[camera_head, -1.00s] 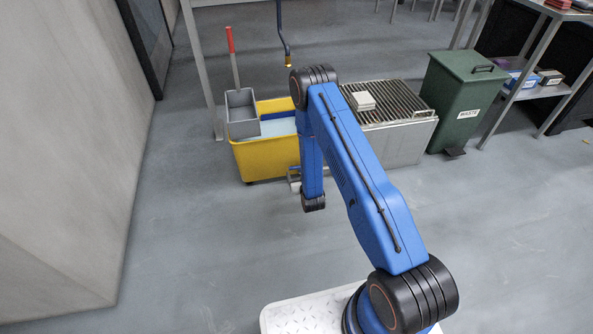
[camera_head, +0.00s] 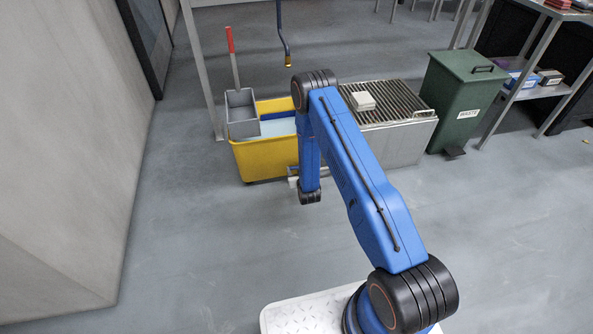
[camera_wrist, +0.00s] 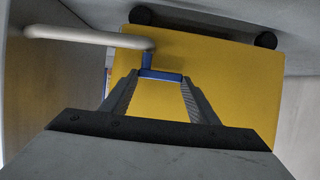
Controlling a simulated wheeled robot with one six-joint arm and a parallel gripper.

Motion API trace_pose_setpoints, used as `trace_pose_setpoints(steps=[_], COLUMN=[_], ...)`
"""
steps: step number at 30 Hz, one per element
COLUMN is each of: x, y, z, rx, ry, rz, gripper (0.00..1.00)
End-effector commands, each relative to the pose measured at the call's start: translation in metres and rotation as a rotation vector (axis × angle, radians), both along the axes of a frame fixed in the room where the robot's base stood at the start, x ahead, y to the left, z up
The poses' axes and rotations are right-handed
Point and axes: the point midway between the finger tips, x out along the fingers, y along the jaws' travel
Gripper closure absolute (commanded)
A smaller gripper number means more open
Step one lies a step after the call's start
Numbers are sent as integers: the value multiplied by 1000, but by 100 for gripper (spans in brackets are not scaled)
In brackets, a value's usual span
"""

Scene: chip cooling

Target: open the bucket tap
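The yellow mop bucket (camera_head: 262,158) stands on the floor in the head view, with bluish liquid inside. In the wrist view its yellow face (camera_wrist: 225,62) fills the middle. A small blue tap handle (camera_wrist: 163,75) shows there in front of the yellow face. My gripper (camera_wrist: 162,80) is open, with one finger on each side of the handle at the fingertips. I cannot tell whether the fingers touch it. In the head view my arm hides most of the gripper and the tap.
A pale pipe (camera_wrist: 85,36) runs beside the handle in the wrist view. A grey wringer (camera_head: 242,114) with a red-gripped handle sits on the bucket. A grated metal box (camera_head: 400,145) and a green waste bin (camera_head: 455,105) stand to the right. Floor in front is clear.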

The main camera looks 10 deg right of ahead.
Motion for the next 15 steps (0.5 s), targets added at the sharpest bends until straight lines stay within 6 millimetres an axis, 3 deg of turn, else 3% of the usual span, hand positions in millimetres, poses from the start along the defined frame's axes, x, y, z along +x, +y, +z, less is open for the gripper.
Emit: trace_pose_setpoints(steps=[15], x=[-3], y=[-7], z=[0], rx=[-1], ry=[-1], rz=[118], gripper=[68])
